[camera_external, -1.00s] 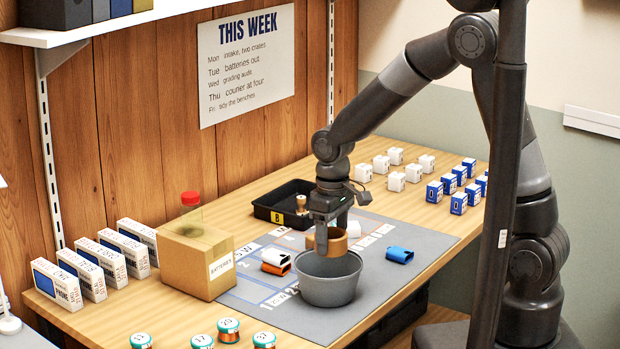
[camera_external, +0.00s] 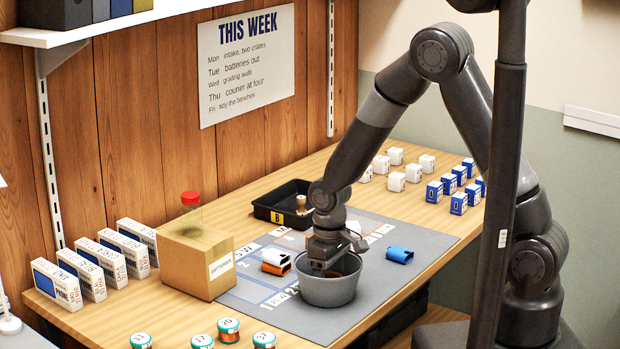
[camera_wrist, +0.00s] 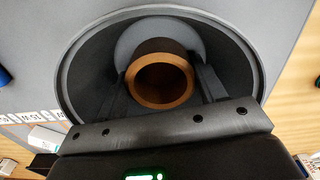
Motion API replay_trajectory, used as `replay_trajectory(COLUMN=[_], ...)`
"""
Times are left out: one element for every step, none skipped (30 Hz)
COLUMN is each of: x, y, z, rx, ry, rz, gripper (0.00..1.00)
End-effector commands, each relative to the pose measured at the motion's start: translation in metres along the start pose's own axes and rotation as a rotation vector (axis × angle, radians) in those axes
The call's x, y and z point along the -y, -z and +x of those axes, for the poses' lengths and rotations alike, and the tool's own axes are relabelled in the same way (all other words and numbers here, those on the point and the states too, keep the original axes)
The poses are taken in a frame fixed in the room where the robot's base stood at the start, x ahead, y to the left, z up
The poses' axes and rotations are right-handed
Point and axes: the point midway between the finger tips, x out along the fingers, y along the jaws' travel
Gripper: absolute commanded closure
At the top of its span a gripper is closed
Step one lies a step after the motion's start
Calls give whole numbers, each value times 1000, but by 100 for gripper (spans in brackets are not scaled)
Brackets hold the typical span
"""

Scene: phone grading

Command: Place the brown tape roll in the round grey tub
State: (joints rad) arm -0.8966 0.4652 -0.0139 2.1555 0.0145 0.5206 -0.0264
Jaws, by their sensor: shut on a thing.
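The round grey tub (camera_external: 329,291) stands on the grey mat, in front of the cardboard box's right side. My gripper (camera_external: 325,268) reaches down into its mouth. In the wrist view the brown tape roll (camera_wrist: 160,97) is between my two fingers (camera_wrist: 161,90), with its round opening facing the camera. My gripper is shut on it. The roll is inside the tub's rim (camera_wrist: 75,60); I cannot tell whether it touches the tub's floor. In the external view the roll is mostly hidden by the gripper and tub wall.
A black tray (camera_external: 275,207) is behind.

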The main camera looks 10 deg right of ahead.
Motion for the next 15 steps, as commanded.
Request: replay_trajectory(x=[0, 0, 0, 0, 0, 0, 0, 0, 0, 0, 0, 0, 0, 0, 0], y=[0, 0, 0, 0, 0, 0, 0, 0, 0, 0, 0, 0, 0, 0, 0], z=[-1, -1, -1, 0, 0, 1, 2, 2, 2, 2, 2, 2, 2, 2, 2], rx=[-1, -1, -1, -1, -1, 0, 0, 0, 0, 0, 0, 0, -1, -1, -1], ry=[0, 0, 0, 0, 0, 0, 0, 0, 0, 0, 0, 0, 0, 0, 0], rz=[0, 0, 0, 0, 0, 0, -1, -1, -1, -1, -1, -1, -1, -1, -1], gripper=[60, 60, 60, 60, 60, 60, 60, 35, 32, 29, 27, 27, 27, 27, 27])
